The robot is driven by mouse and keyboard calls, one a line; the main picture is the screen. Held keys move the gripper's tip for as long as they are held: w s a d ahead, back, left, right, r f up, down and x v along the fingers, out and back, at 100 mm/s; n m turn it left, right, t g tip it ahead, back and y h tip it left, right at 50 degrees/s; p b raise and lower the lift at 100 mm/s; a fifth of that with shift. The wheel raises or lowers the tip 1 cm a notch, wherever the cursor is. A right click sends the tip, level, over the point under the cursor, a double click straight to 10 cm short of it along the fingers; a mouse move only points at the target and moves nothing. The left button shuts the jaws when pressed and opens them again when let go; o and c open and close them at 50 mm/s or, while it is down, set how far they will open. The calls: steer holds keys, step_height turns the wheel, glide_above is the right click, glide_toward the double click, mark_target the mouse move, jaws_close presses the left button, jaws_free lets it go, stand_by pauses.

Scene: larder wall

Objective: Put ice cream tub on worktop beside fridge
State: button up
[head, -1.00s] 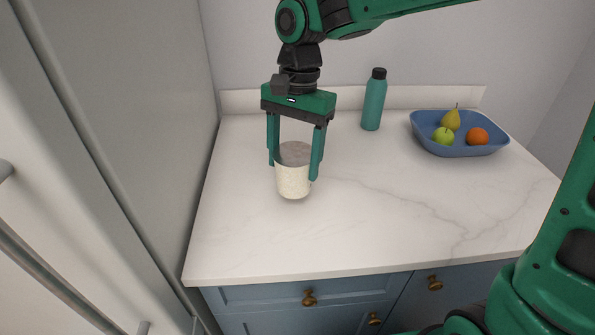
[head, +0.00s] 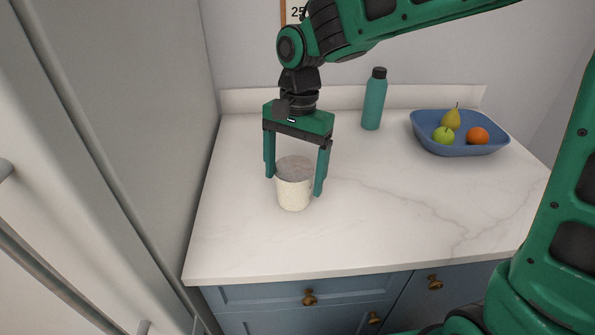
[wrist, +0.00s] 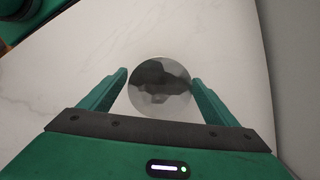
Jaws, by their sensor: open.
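The ice cream tub (head: 294,192), cream-coloured with a grey lid, stands upright on the white marble worktop (head: 370,225). It is near the worktop's left side, next to the fridge (head: 165,140). My gripper (head: 295,185) is open, with one finger on each side of the tub and visible gaps to it. In the wrist view, the tub's round, shiny lid (wrist: 160,86) shows between the two spread fingers (wrist: 158,85).
A teal bottle (head: 374,100) stands at the back of the worktop. A blue bowl (head: 460,148) with a pear, a green apple and an orange is at the back right. Blue drawers with brass knobs are below. The front and middle worktop is clear.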

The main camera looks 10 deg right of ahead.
step_height(320, 180, up, 12)
steer(key=w, duration=0.1)
steer(key=s+d+f, duration=0.3)
steer(key=d, duration=0.8)
steer(key=s+d+f, duration=0.2)
steer(key=s+d, duration=0.2)
steer(key=d, duration=0.8)
steer(key=s+d+f, duration=0.4)
steer(key=s+d, duration=0.2)
steer(key=s, duration=0.1)
steer(key=s+d+f+t, duration=0.1)
steer(key=s+d+f, duration=0.3)
steer(key=s+d, duration=0.2)
steer(key=shift+s+d+n+h, duration=0.3)
steer(key=shift+s+d+n, duration=0.1)
steer(key=shift+s, duration=0.55)
steer(key=shift+r, duration=0.1)
